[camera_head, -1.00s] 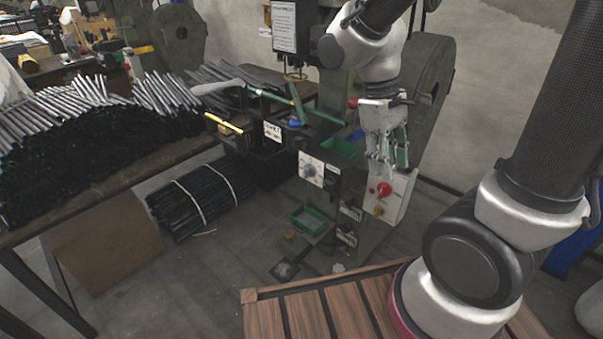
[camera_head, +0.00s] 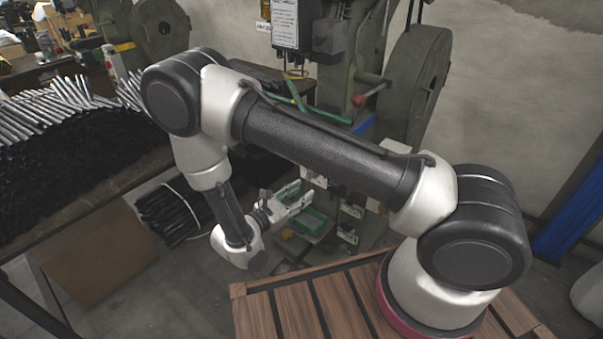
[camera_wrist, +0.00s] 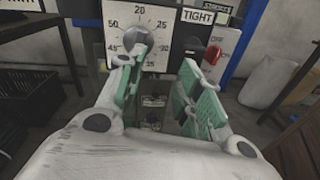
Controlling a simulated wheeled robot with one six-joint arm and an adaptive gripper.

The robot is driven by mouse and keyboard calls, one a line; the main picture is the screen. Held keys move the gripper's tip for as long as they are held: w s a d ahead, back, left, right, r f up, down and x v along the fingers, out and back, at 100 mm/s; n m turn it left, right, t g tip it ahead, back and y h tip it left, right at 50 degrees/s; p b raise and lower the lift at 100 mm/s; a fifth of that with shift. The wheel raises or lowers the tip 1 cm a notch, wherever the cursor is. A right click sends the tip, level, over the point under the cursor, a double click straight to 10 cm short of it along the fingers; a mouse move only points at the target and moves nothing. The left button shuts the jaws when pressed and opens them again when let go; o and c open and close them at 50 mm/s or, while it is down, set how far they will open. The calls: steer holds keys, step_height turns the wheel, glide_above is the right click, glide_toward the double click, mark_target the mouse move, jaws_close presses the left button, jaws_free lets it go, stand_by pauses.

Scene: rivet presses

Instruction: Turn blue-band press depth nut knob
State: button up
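In the wrist view a round grey knob (camera_wrist: 138,40) sits on a white dial plate (camera_wrist: 112,12) with numbers around it, on the press front. I cannot tell if this is the depth nut knob. My gripper (camera_wrist: 158,68) is open and empty, with green pads on its fingers. It points at the panel, with its left fingertip just below the knob and its right fingertip right of the plate. In the head view my gripper (camera_head: 290,202) is low in front of the press (camera_head: 340,50), and my arm hides most of the dial panel.
A red switch (camera_wrist: 212,55) and a "TIGHT" label (camera_wrist: 198,16) are right of the dial. A red-ended lever (camera_head: 358,100) and a flywheel (camera_head: 415,85) are on the press. Rods fill the table (camera_head: 90,213) at left.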

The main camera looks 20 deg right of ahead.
steer(key=w+d+r+t, duration=0.1)
steer(key=w+d, duration=0.3)
steer(key=w, duration=0.2)
steer(key=shift+w+d+r+t, duration=0.15)
steer(key=shift+w+t, duration=0.05)
steer(key=shift+t, duration=0.1)
jaws_close()
